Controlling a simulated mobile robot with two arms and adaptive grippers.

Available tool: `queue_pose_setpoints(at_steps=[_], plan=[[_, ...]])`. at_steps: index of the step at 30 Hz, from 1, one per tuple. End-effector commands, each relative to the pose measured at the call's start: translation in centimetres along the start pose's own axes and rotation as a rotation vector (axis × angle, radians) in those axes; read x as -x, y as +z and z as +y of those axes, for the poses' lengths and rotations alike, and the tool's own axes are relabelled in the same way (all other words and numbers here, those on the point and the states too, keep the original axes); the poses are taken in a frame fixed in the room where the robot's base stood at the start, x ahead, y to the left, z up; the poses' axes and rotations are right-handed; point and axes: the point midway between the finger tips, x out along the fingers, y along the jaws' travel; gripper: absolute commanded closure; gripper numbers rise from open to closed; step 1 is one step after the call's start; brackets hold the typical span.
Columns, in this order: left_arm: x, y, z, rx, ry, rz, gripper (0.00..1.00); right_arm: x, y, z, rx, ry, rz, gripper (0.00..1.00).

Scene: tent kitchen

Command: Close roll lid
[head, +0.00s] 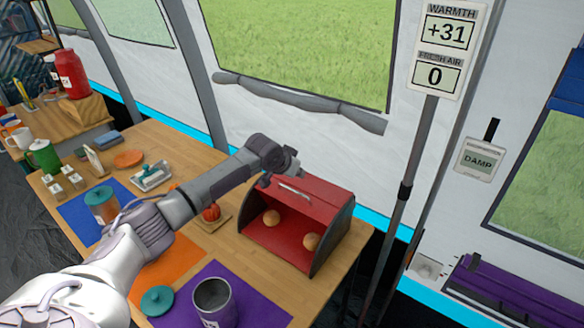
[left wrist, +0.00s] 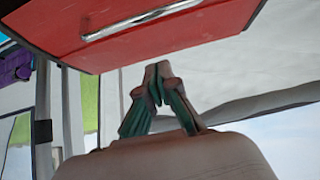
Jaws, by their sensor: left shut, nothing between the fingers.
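A red roll-lid bread box (head: 340,225) with dark side panels stands on the wooden table in the head view. Its front is open, and two round buns (head: 271,217) (head: 311,241) show inside. The red roll lid (head: 318,196) is up at the top, with a silver handle (head: 294,191) on it. My left gripper (head: 293,170) is at the box's upper back left edge, by the lid. In the left wrist view its fingers (left wrist: 157,82) are shut and empty, and the red lid with its handle (left wrist: 140,20) fills the top. I cannot tell whether the fingers touch the lid. My right gripper is out of view.
The table (head: 325,280) also holds a grey pot (head: 213,300) on a purple mat, a teal lid (head: 157,301), a teal-lidded jar (head: 101,205) and a tomato (head: 211,211). My left arm reaches over them. The tent wall stands behind the box.

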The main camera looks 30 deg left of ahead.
Motion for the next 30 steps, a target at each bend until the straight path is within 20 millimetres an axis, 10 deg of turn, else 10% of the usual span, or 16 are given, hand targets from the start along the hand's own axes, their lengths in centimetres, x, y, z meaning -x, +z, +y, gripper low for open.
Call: queue_pose_setpoints(at_steps=[30], plan=[[-0.1,4.2,0.0,-0.001,-0.001,0.012,1.00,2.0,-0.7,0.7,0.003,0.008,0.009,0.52]])
